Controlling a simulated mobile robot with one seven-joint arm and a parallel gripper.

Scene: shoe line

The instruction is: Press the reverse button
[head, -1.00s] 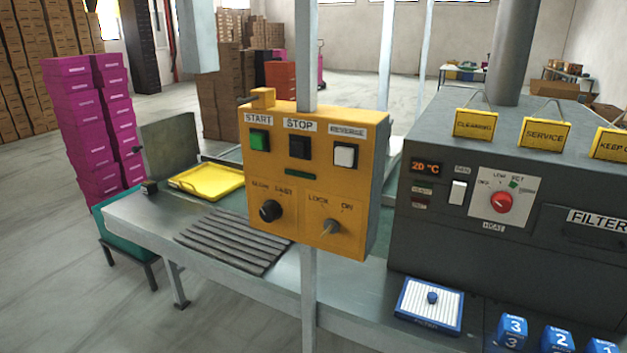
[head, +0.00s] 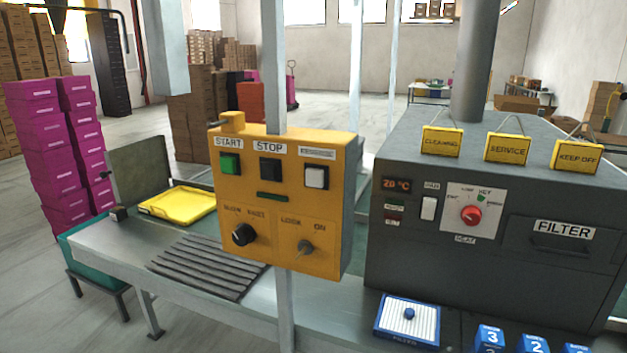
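The reverse button is a white square push button (head: 316,177) at the upper right of a yellow control box (head: 330,215). The label above it is too blurred to read now, but it reads REVERSE in the earlier head view. To its left on the same face are a green start button (head: 230,164) and a black stop button (head: 268,170). Below them are a black slow/fast knob (head: 243,235) and a lock/on key switch (head: 304,249). The box is fixed to a pale upright post (head: 276,90). My gripper is not in view.
A grey machine (head: 400,240) with a red heat dial (head: 471,215) stands right of the box. A metal bench (head: 120,245) runs below, with a yellow tray (head: 180,206) and a blue-framed filter (head: 408,318). Magenta boxes (head: 50,150) are stacked at left.

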